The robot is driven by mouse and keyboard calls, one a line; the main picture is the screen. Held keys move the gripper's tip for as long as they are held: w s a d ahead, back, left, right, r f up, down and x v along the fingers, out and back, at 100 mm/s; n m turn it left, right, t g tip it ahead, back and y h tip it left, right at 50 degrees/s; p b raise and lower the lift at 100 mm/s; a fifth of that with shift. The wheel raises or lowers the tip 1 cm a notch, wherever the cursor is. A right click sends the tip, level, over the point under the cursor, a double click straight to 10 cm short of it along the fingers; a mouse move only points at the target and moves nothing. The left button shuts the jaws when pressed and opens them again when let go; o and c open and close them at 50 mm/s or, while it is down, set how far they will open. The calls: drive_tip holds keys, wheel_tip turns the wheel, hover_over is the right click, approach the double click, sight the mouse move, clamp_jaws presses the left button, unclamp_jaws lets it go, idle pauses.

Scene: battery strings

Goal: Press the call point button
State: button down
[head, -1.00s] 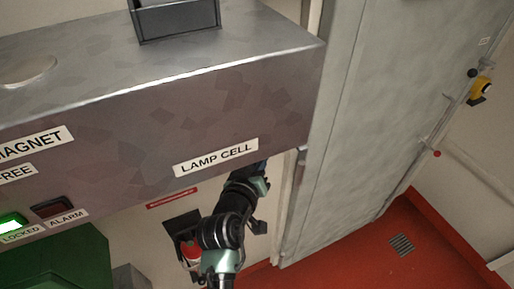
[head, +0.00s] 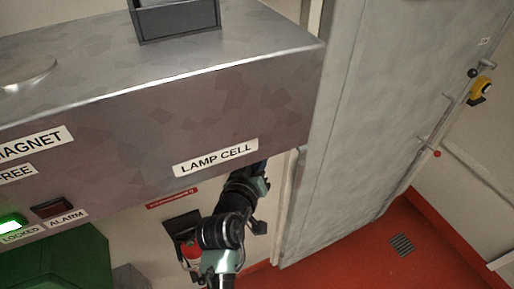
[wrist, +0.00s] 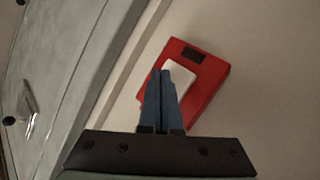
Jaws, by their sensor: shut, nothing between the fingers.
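The call point is a red box (wrist: 207,79) on the pale wall in the wrist view, tilted in the picture, with a dark label at its top and a white panel (wrist: 180,76) in its middle. My gripper (wrist: 165,74) is shut and empty, with its blue fingers together. The fingertips overlap the white panel in the picture and hide part of it; I cannot tell whether they touch it. In the head view my arm reaches up behind the metal housing, which hides the fingers and the call point.
The metal housing (head: 115,131) labelled LAMP CELL overhangs my arm in the head view. A grey door (head: 355,130) stands to the right. A black bracket with a red item (head: 192,250) sits beside my arm. Red floor (head: 360,250) is open at lower right.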

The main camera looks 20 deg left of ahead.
idle(0.5)
drive_tip(key=shift+w+a+b, duration=0.3)
drive_tip(key=shift+w, duration=0.05)
drive_tip(key=shift+w+a+b, duration=0.45)
drive_tip(key=shift+a, duration=0.05)
idle(1.1)
drive_tip(key=shift+r, duration=0.1)
drive_tip(key=shift+s+d+p, duration=0.55)
drive_tip(key=shift+s+d, duration=0.2)
drive_tip(key=shift+s, duration=0.05)
drive_tip(key=s+d+p, duration=0.2)
drive_tip(key=s+d, duration=0.1)
drive_tip(key=shift+s+d, duration=0.25)
drive_tip(key=shift+d, duration=0.05)
drive_tip(key=shift+f, duration=0.2)
idle(0.7)
